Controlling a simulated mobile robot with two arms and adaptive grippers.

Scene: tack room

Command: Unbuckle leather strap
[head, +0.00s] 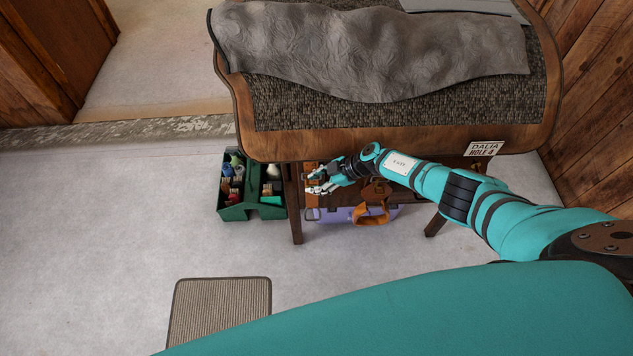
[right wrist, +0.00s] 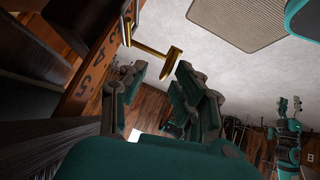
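An orange-brown leather strap (head: 372,217) hangs in a loop under the table, in front of a purple case. I cannot make out its buckle. My right gripper (head: 318,183) is below the table's front edge, up and left of this loop and apart from it. In the right wrist view its two fingers (right wrist: 162,80) are spread with nothing between them. A brass T-shaped metal piece (right wrist: 160,51) stands out just beyond the fingertips. My left gripper (right wrist: 290,104) shows small at the right of the right wrist view, its fingers apart and empty.
The wooden table (head: 400,140) carries a grey cover (head: 370,50) and overhangs my right gripper. A green caddy (head: 252,210) with bottles and brushes stands left of the table leg. The purple case (head: 340,215) is underneath. A ribbed mat (head: 218,310) lies on open floor.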

